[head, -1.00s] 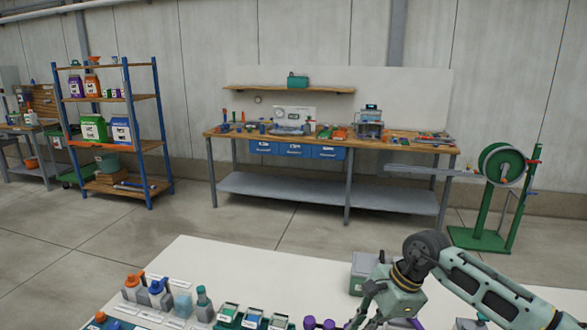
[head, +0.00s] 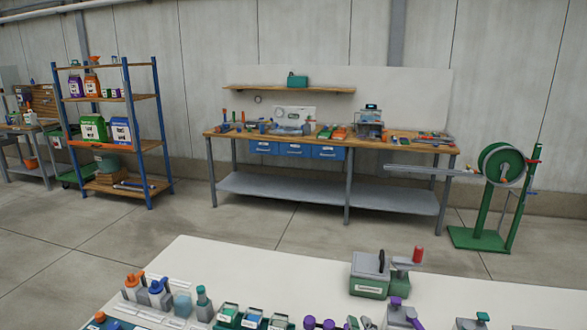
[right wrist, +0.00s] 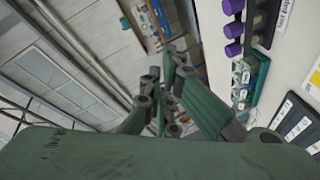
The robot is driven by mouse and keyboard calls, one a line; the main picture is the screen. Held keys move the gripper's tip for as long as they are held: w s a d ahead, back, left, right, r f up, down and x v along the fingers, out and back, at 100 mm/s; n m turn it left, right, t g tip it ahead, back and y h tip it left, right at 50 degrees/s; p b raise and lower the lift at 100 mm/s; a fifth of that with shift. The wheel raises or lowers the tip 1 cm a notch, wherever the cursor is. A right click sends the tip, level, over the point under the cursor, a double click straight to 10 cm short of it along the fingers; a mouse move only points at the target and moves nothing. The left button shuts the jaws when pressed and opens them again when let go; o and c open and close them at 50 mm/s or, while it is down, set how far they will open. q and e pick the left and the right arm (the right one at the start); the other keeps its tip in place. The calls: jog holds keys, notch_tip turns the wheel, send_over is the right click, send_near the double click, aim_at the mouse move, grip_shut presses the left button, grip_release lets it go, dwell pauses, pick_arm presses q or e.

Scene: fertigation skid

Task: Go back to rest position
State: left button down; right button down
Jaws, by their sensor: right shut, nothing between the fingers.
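My right gripper (right wrist: 168,72) shows in the right wrist view with its fingers together and nothing between them. It is clear of the table items, which lie to the right in that view. In the head view neither arm nor gripper can be seen. My left gripper is not in view.
A white table (head: 240,265) spans the front, with several bottles, small bins and a green-grey device (head: 369,284) on it. Purple-topped items (right wrist: 233,28) show in the wrist view. Behind are a workbench (head: 330,139), a blue-framed shelf (head: 128,118) and a green hose reel (head: 502,164). Open floor lies between.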

jog(key=s+d+f+m+g+h, duration=0.1)
jog(key=s+d+f+m+g, duration=0.25)
jog(key=s+f, duration=0.25)
jog(key=s+d+f+m+g+h, duration=0.1)
jog(key=s+d+f+m+g, duration=0.2)
jog(key=s+f, duration=0.4)
jog(key=s+f+m+g+y, duration=0.1)
jog(key=s+f+m+g, duration=0.15)
jog(key=s, duration=0.45)
jog(key=s+f+m+g, duration=0.1)
jog(key=s+f+g, duration=0.25)
jog(key=s, duration=0.35)
notch_tip(320, 180, down, 25)
jog(key=s+g, duration=0.2)
jog(key=s+d+f, duration=0.2)
jog(key=s+f, duration=1.5)
jog(key=shift+s+g, duration=0.2)
jog(key=shift+g, duration=0.25)
